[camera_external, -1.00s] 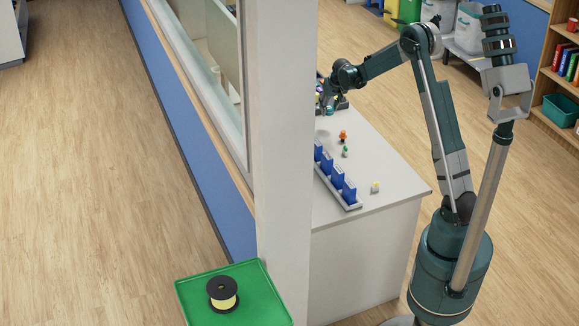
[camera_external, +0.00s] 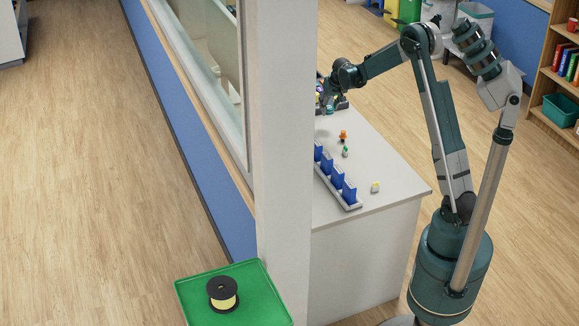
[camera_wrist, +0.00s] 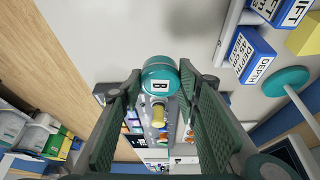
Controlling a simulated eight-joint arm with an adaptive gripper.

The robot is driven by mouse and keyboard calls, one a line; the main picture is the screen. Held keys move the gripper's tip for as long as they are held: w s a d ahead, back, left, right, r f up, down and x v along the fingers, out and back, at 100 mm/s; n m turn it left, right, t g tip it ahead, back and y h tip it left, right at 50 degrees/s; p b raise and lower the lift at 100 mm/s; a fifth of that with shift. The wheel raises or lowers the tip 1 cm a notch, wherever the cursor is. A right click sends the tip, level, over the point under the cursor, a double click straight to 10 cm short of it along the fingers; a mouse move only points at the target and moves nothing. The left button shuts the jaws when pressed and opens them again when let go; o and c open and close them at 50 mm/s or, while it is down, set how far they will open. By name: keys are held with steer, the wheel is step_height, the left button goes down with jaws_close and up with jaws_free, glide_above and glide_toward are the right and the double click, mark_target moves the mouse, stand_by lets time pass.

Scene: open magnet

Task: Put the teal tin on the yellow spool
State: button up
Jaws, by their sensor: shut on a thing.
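The teal tin (camera_wrist: 160,72) shows in the wrist view with a white label marked B. It sits between the fingertips of my gripper (camera_wrist: 161,80), which is shut on it. In the external view my gripper (camera_external: 328,105) is over the far end of the white counter; the tin is too small there to make out clearly. The yellow spool (camera_external: 223,301), with black end discs, stands upright on a green tray (camera_external: 262,287) at the bottom, far from my gripper and across the pillar.
A white pillar (camera_external: 284,150) and a windowed blue wall (camera_external: 190,130) stand between counter (camera_external: 385,185) and tray. A rack of blue boxes (camera_external: 337,180), small figures (camera_external: 343,135) and a small yellowish block (camera_external: 375,187) are on the counter. The tray around the spool is clear.

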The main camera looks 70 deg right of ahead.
steer(key=shift+a, duration=0.1)
steer(key=s+a+r+n+t+y+p, duration=0.1)
steer(key=s+a+r+n+p, duration=0.15)
steer(key=a, duration=0.85)
steer(key=s+a+r+n+y+p, duration=0.1)
steer(key=a+r+n+p, duration=0.15)
steer(key=a, duration=0.95)
steer(key=s+a+r+n+t+y+p, duration=0.1)
steer(key=a+r+n, duration=0.25)
steer(key=a, duration=0.75)
steer(key=s+a+r+n+y+p, duration=0.2)
steer(key=s+a, duration=0.5)
steer(key=a, duration=1.1)
steer(key=s+a+r+n+g+p, duration=0.1)
steer(key=s+a+r+n+p, duration=0.2)
steer(key=s+a, duration=0.95)
steer(key=s+a+r+n+y+p, duration=0.1)
steer(key=s+a+n+p, duration=0.2)
steer(key=a, duration=1.9)
steer(key=w+a+f+n+b, duration=0.1)
steer(key=w+a+f+b, duration=0.1)
steer(key=w+a, duration=1.1)
steer(key=w+a+f+n+b, duration=0.1)
steer(key=w+a+b, duration=0.3)
steer(key=w+a, duration=0.9)
steer(key=shift+a+f+g+b, duration=0.35)
steer(key=shift+a+g+b, duration=0.05)
steer(key=shift+a, duration=1)
steer(key=shift+f, duration=0.1)
